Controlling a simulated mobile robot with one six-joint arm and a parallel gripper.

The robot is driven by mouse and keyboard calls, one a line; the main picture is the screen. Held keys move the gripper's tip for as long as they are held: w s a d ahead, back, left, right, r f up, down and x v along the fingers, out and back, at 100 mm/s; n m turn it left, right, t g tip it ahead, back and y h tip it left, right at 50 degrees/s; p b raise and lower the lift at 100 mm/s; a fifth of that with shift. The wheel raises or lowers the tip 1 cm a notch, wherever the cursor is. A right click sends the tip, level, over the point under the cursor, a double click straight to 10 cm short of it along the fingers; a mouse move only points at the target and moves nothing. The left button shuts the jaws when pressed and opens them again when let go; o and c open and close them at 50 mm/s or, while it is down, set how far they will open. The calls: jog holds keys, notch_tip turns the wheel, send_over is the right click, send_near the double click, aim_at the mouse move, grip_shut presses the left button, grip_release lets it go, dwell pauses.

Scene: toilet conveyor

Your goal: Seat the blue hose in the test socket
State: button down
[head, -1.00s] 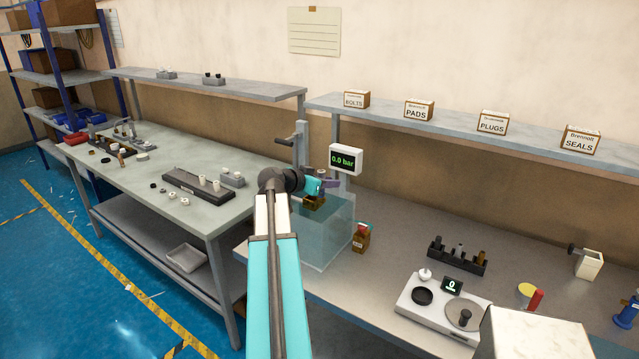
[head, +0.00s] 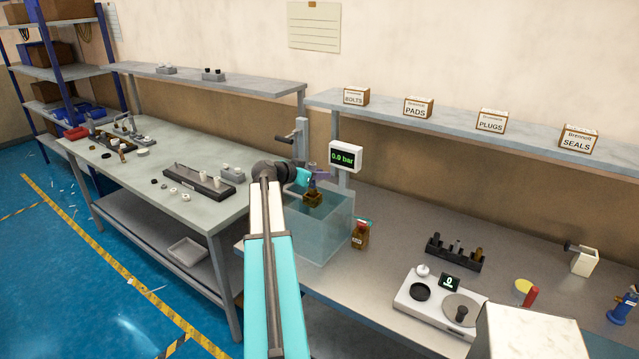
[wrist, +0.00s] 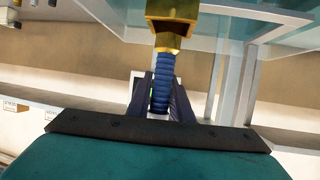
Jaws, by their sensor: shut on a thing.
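My gripper (wrist: 161,98) is shut on the blue hose (wrist: 162,72), which is ribbed and runs between the two dark fingers in the wrist view. The hose's far end meets a brass fitting (wrist: 171,28); I cannot tell how deep it sits in it. In the head view my gripper (head: 319,173) is above the clear tank (head: 325,230), beside the pressure display. A brass block (head: 312,198) shows just below the fingers at the tank's top. The hose is too small to make out there.
The pressure display (head: 346,157) reads 0.0 bar. A lever post (head: 300,140) stands behind the tank.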

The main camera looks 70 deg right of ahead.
notch_tip(320, 180, down, 3)
jog(key=shift+f+p, duration=0.15)
jog(key=shift+p, duration=0.85)
jog(key=shift+f, duration=0.15)
jog(key=c, duration=1.6)
grip_release()
jog(key=shift+r, duration=0.25)
jog(key=b+v, duration=0.5)
jog(key=v, duration=0.7)
jog(key=shift+f, duration=0.15)
